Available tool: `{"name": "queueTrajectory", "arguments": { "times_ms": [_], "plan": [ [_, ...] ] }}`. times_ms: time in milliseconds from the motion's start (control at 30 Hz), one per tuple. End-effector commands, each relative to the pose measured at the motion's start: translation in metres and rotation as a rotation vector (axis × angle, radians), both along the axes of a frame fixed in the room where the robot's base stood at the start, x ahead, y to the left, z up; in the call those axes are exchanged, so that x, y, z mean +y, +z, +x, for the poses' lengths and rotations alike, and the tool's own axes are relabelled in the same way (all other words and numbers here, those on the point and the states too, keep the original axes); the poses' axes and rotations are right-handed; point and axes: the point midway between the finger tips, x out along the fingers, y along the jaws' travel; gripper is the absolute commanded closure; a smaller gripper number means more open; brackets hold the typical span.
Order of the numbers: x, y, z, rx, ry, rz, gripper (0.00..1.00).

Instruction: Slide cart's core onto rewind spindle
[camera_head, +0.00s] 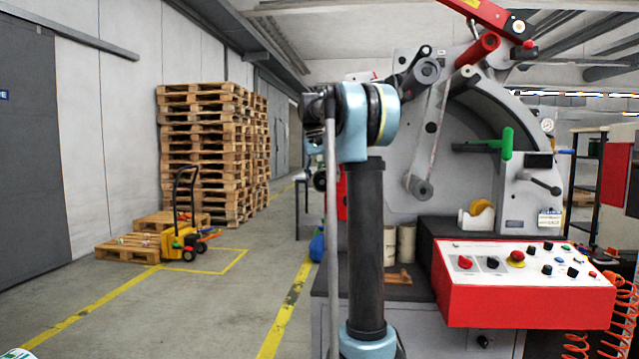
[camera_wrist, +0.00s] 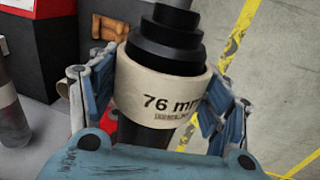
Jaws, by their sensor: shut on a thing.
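The core (camera_wrist: 140,88), a pale ring printed "76 mm", is in the middle of the wrist view. My gripper (camera_wrist: 168,92) is shut on it, with blue fingers at its left and right sides. A black stepped shaft (camera_wrist: 168,38) stands out above the core, and dark material shows below it. The core appears to be around this shaft. I cannot tell how far along it the core sits, or whether this is the rewind spindle. In the head view my arm hides the gripper, and the spindle is not clearly visible.
The grey rewinder (camera_head: 395,185) stands behind my arm, with a red control panel (camera_head: 525,307) in front. A green handle (camera_head: 506,143) juts out above. Two pale cylinders (camera_head: 407,243) stand on its dark bench. A pallet stack (camera_head: 210,150) and yellow pallet truck (camera_head: 182,240) are left. Floor between is clear.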

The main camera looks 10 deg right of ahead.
Motion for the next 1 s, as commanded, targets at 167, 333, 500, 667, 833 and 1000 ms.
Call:
{"name": "queueTrajectory", "arguments": {
  "times_ms": [167, 333, 500, 667, 833, 1000],
  "plan": [
    [-0.003, 0.0, 0.009, 0.0, 0.0, 0.0, 0.53],
    [-0.005, 0.0, 0.016, 0.0, 0.0, 0.0, 0.53],
    [-0.008, 0.0, 0.024, 0.0, 0.0, 0.0, 0.53],
    [-0.01, 0.0, 0.031, 0.0, 0.0, 0.0, 0.53],
    [-0.013, 0.0, 0.039, 0.0, 0.0, 0.0, 0.53],
    [-0.015, 0.0, 0.047, 0.0, 0.0, 0.0, 0.53]
  ]
}}
